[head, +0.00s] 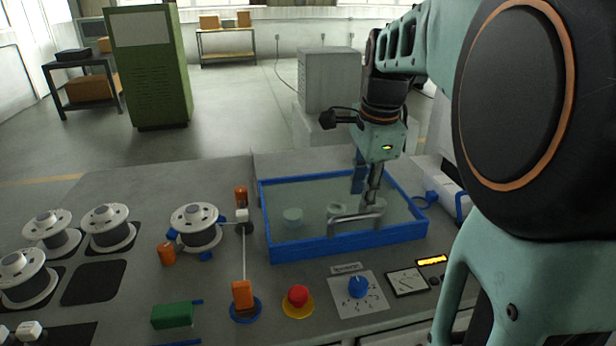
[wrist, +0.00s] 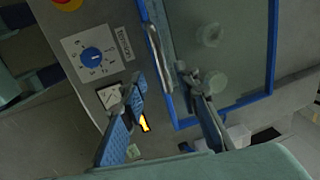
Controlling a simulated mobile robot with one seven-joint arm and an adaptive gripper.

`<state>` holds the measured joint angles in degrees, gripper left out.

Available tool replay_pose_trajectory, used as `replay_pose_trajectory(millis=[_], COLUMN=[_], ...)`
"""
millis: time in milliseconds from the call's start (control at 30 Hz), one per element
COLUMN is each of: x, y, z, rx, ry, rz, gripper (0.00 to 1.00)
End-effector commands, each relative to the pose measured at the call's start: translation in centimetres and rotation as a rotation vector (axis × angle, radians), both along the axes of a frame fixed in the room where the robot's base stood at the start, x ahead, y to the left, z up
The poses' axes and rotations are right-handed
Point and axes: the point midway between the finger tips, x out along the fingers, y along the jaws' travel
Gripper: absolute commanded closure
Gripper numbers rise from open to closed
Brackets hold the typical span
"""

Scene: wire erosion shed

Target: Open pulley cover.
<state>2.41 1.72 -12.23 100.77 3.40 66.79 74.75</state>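A blue-framed box (head: 345,245) with a clear top stands right of centre in the head view, with pale round discs showing through it. I take its clear top to be the pulley cover; no label confirms this. A metal bar handle (head: 350,217) runs along its near side and also shows in the wrist view (wrist: 155,50). My gripper (head: 368,192) points down over the box, close to the handle. In the wrist view my gripper (wrist: 162,80) has its fingers spread and holds nothing. The handle's lower end appears between the fingertips; I cannot tell whether they touch it.
A blue dial (head: 358,287), red stop button (head: 298,296) and lit orange display (head: 431,260) lie in front of the box. White spools (head: 197,227), orange posts (head: 242,295) with a taut wire, and a green block (head: 172,315) are to the left.

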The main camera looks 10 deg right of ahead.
Motion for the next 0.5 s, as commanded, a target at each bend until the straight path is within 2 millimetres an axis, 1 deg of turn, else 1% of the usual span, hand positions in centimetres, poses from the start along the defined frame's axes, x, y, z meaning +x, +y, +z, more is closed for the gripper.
replay_pose_trajectory(millis=[33,200,333,500], x=[0.2,0.7,1.0,1.1], y=[0.0,0.0,0.0,0.0], z=[-1.2,-3.8,-4.8,-5.3], rx=[0.0,0.0,0.0,0.0], ry=[0.003,0.002,-0.001,-0.002], rz=[0.0,0.0,0.0,0.0], gripper=[0.71,0.71,0.71,0.71])
